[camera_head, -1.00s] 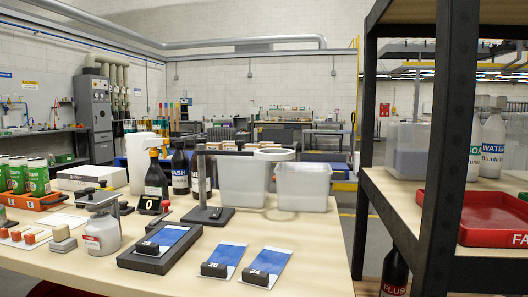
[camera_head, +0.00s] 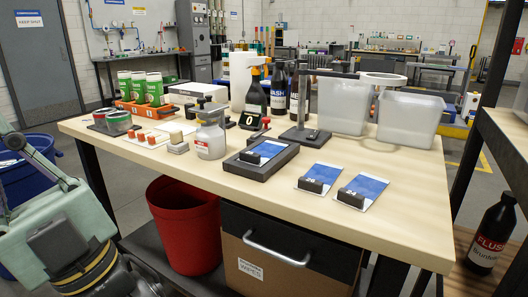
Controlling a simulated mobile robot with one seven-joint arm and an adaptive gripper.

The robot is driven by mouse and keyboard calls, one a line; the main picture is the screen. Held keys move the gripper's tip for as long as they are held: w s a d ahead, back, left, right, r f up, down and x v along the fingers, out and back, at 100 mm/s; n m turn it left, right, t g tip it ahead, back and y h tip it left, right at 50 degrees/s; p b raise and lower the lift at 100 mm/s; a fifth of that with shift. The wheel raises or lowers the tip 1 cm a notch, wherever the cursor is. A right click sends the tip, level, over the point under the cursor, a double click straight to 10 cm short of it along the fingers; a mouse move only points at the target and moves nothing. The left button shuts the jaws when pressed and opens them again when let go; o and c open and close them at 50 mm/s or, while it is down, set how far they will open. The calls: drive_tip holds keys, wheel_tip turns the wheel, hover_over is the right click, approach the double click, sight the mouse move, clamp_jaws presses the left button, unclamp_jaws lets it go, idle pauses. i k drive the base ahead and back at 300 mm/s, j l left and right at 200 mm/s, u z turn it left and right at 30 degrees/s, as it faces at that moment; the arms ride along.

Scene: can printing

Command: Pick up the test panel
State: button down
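Several flat blue-and-white panels with black blocks on their near ends are on the wooden table; I cannot tell which is the test panel. One panel (camera_head: 267,147) lies in a dark tray (camera_head: 243,169) near the middle of the table. Two more, panel 26 (camera_head: 325,173) and panel 24 (camera_head: 367,184), lie flat side by side on the bare tabletop to its right, near the front edge. Part of my pale green arm shows at the lower left, away from the panels and left of the table. I cannot make out my gripper's fingers.
A lidded jar (camera_head: 211,142), a dark stand with a ring (camera_head: 304,137) and clear bins (camera_head: 407,121) stand around and behind the tray. A shelf (camera_head: 505,135) stands at the right. The tabletop right of the panels is clear.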

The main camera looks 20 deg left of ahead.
sight(258, 156)
drive_tip(key=i+u, duration=0.2)
drive_tip(key=u, duration=0.25)
drive_tip(key=i+l+u, duration=0.15)
drive_tip(key=u, duration=0.35)
drive_tip(key=i+l+u, duration=0.2)
drive_tip(key=u, duration=0.25)
